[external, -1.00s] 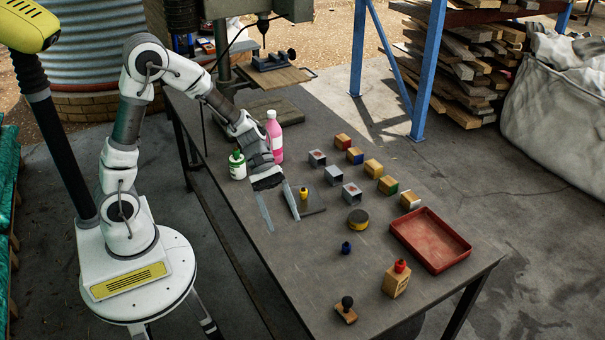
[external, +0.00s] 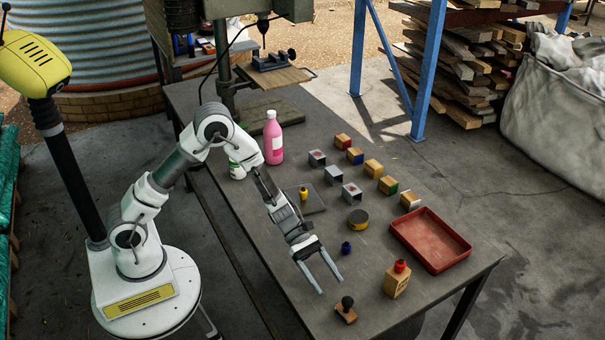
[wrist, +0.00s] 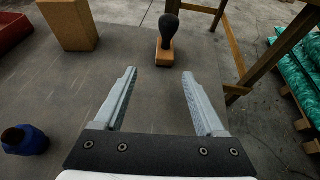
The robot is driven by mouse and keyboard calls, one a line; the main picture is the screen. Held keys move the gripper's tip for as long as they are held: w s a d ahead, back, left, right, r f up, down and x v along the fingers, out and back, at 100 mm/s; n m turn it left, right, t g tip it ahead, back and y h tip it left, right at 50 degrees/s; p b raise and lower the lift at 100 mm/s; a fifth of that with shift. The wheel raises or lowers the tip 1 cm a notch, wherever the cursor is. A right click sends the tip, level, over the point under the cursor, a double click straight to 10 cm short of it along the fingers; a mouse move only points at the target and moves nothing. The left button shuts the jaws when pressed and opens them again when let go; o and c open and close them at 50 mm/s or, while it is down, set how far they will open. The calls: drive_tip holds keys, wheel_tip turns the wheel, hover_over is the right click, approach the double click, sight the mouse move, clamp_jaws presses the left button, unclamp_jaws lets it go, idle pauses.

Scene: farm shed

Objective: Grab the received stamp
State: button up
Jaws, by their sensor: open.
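A stamp with a black knob and a flat wooden base (external: 346,312) stands near the table's front edge. It also shows in the wrist view (wrist: 166,52), upright at the top, just beyond my fingertips. I see no lettering that marks it as the received stamp. My gripper (external: 330,285) is open and empty, low over the table. Its two fingers (wrist: 159,73) point towards the black-knobbed stamp, which is roughly in line with the gap between them, apart from them. A small blue-topped piece (external: 346,249) stands beside my gripper.
A wooden block with a red top (external: 396,281) stands right of my gripper. A red tray (external: 432,240), a yellow-and-black tin (external: 357,219) and several small blocks (external: 373,167) lie further back. A pink bottle (external: 273,140) stands behind my arm. The table's front edge is close to the stamp.

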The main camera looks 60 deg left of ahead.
sight(342, 307)
drive_tip(key=x, duration=0.3)
drive_tip(key=shift+s+d+f+b, duration=0.15)
drive_tip(key=shift+d+b, duration=0.2)
drive_tip(key=shift+d, duration=0.6)
drive_tip(key=shift+w+d+f+b, duration=0.1)
drive_tip(key=shift+d+b, duration=0.25)
drive_tip(key=shift+d, duration=0.6)
drive_tip(key=shift+s+d+f+b, duration=0.15)
drive_tip(key=shift+d+b, duration=0.2)
drive_tip(key=shift+d, duration=0.55)
drive_tip(key=shift+w, duration=0.1)
drive_tip(key=shift+c, duration=0.3)
clamp_jaws()
